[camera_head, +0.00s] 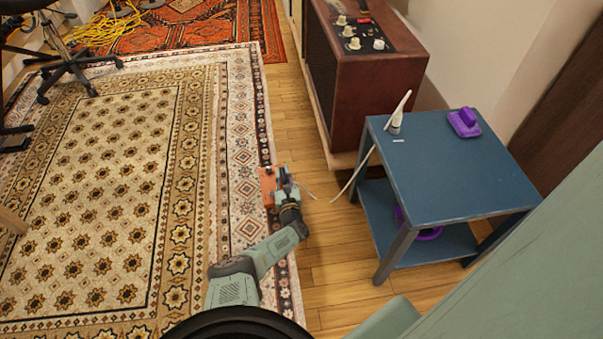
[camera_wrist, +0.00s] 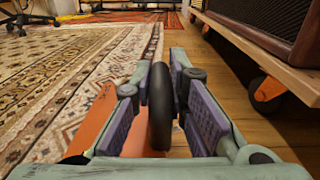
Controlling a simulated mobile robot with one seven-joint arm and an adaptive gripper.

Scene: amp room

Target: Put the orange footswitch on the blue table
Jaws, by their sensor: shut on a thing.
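The orange footswitch (camera_head: 267,187) shows at the tip of my arm in the head view, above the rug's right edge. In the wrist view its orange body (camera_wrist: 92,125) lies below and between the fingers, with a black round part standing up between the pads. My gripper (camera_head: 284,178) is shut on it; the fingers (camera_wrist: 163,88) stand on both sides of the black part. The gripper hides part of the footswitch. The blue table (camera_head: 450,165) stands to the right of my gripper, with an upper top and a lower shelf.
A purple object (camera_head: 464,122) sits at the back of the tabletop. A white-grey object (camera_head: 397,115) with a cable stands at its back left corner. Another purple item (camera_head: 428,233) is on the lower shelf. A brown amp (camera_head: 368,75) stands behind. The tabletop's middle is clear.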

